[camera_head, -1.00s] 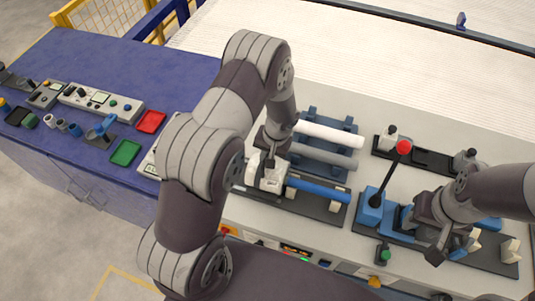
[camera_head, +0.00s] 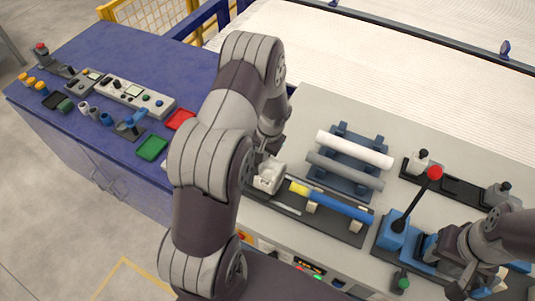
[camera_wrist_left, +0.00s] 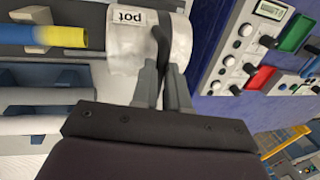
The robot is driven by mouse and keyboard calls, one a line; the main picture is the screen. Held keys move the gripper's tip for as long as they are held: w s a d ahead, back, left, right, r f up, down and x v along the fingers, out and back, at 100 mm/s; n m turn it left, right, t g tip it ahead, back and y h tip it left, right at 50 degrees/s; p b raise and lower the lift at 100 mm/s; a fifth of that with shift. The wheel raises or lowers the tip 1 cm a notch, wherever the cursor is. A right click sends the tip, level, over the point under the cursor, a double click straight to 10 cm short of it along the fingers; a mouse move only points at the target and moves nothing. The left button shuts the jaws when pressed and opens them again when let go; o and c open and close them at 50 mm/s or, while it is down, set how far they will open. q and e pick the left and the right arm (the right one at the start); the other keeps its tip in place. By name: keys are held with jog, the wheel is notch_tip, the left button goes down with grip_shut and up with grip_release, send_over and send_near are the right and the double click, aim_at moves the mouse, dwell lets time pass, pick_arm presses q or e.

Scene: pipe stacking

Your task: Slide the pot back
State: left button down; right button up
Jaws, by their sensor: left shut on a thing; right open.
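The pot (camera_head: 268,178) is a whitish block with a round hollow, on the dark rail left of the blue pipe. In the left wrist view the pot (camera_wrist_left: 128,45) carries a "pot" label. My left gripper (camera_wrist_left: 166,65) is shut on the pot's dark handle; its fingertips are partly hidden in the head view. The blue pipe (camera_head: 342,206) lies on light supports, and its near end is yellow (camera_head: 299,188). That end is clear of the pot, with a small gap. My right gripper (camera_head: 468,278) is open beside the blue lever fixture, partly cut off.
A blue rack (camera_head: 345,184) holds a white pipe (camera_head: 355,148) and a grey pipe (camera_head: 344,170). A red-knobbed lever (camera_head: 435,173) stands upright near my right arm. The blue table (camera_head: 60,90) at left holds trays and control boxes.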

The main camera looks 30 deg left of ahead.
pick_arm(q)
jog(key=c, duration=1.1)
grip_release()
jog(key=shift+a+r, duration=0.1)
jog(key=shift+a, duration=0.15)
jog(key=shift+c, duration=0.2)
jog(key=shift+a, duration=0.1)
jog(key=shift+w+r, duration=0.1)
jog(key=shift+r, duration=0.05)
notch_tip(320, 180, up, 12)
jog(key=d+b, duration=0.2)
jog(key=b, duration=0.1)
jog(key=shift+d, duration=0.2)
pick_arm(e)
jog(key=f, duration=0.3)
jog(key=shift+a, duration=0.25)
jog(key=shift+r, duration=0.1)
pick_arm(q)
jog(key=s+d+f+t+h+b, duration=0.1)
jog(key=s+d+b, duration=0.3)
jog(key=s+d, duration=0.7)
jog(key=s+f+h, duration=0.1)
jog(key=s, duration=0.2)
jog(key=shift+f+m+t, duration=0.3)
jog(key=shift+m, duration=0.1)
pick_arm(e)
notch_tip(320, 180, down, 4)
jog(key=shift+f, duration=0.2)
